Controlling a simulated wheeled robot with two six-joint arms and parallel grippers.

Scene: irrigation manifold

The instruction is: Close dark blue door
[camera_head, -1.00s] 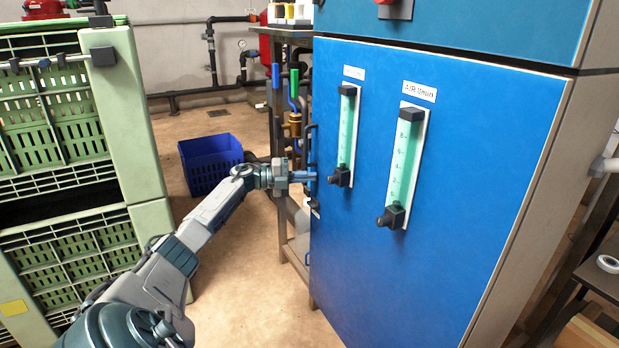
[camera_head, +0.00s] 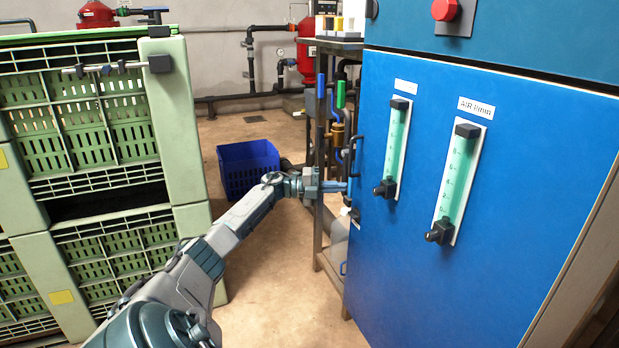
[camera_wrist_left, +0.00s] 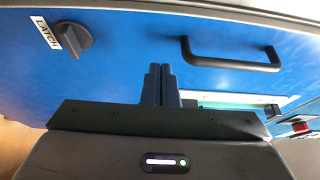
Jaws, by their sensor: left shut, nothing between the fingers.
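The blue door (camera_head: 480,260) forms the front of the tall cabinet at the right in the head view. It looks close to flush under the panel above; I cannot tell if a small gap is left. My left gripper (camera_head: 337,187) is at the door's left edge, its fingers together and empty. In the left wrist view the shut fingers (camera_wrist_left: 160,85) point at the door's face (camera_wrist_left: 130,55), between the black latch knob (camera_wrist_left: 72,37) and the black bar handle (camera_wrist_left: 230,60). Contact with the door cannot be made out. My right gripper is out of view.
Two gauges, one on the left (camera_head: 395,150) and one on the right (camera_head: 457,185), stick out from the door. Green crates (camera_head: 185,130) stand at the left. A blue bin (camera_head: 248,168) sits on the floor behind my arm. A pipe stand (camera_head: 320,140) is close beyond the gripper.

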